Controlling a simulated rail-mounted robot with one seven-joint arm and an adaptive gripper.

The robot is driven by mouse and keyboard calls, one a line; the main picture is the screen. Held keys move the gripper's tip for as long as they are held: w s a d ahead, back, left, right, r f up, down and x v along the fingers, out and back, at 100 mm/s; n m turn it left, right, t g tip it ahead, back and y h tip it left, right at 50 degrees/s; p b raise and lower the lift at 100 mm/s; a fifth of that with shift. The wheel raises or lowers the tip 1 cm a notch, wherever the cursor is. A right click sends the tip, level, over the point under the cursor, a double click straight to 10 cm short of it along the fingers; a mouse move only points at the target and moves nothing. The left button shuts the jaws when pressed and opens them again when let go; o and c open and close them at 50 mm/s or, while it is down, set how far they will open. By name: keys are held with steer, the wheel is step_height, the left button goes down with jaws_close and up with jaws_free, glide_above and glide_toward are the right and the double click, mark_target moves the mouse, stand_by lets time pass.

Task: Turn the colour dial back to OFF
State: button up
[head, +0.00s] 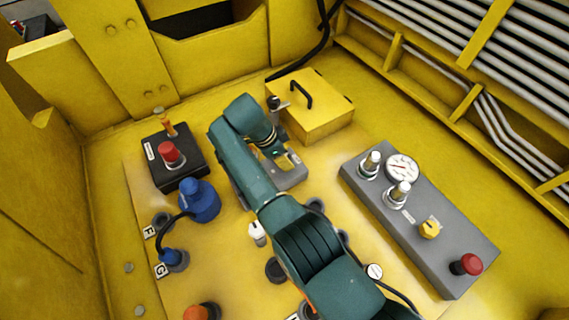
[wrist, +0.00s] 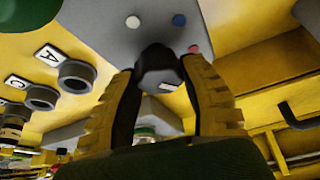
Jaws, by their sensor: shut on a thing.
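The colour dial is a black knob (wrist: 157,68) on a grey panel (wrist: 105,22) in the wrist view. A white dot (wrist: 133,21), a blue dot (wrist: 179,20) and a red dot (wrist: 194,49) lie around it. My gripper (wrist: 160,76) has its two yellow-padded fingers closed on both sides of the knob. I cannot tell which mark the dial points to. In the head view my gripper (head: 275,152) is over the small grey box (head: 289,178), and the arm hides the dial.
A yellow box with a black handle (head: 316,108) stands just behind. A grey panel with a gauge (head: 403,168) and a red button (head: 467,264) is to the right. A black box with a red button (head: 171,154) and a blue plug (head: 199,201) are to the left.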

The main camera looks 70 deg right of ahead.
steer(key=m+b, duration=0.2)
steer(key=b, duration=0.1)
steer(key=f+m+y+b, duration=0.1)
steer(key=m+b, duration=0.1)
steer(key=b, duration=0.1)
steer(key=shift+f+g+y, duration=0.1)
steer(key=shift+g+y, duration=0.2)
steer(key=shift+m+y+b, duration=0.4)
steer(key=shift+m+b, duration=0.6)
steer(key=shift+b, duration=0.25)
steer(key=shift+r, duration=0.3)
steer(key=o, duration=1.2)
steer(key=shift+r, duration=0.2)
step_height(320, 180, up, 9)
steer(key=shift+f, duration=0.1)
steer(key=shift+r, duration=0.6)
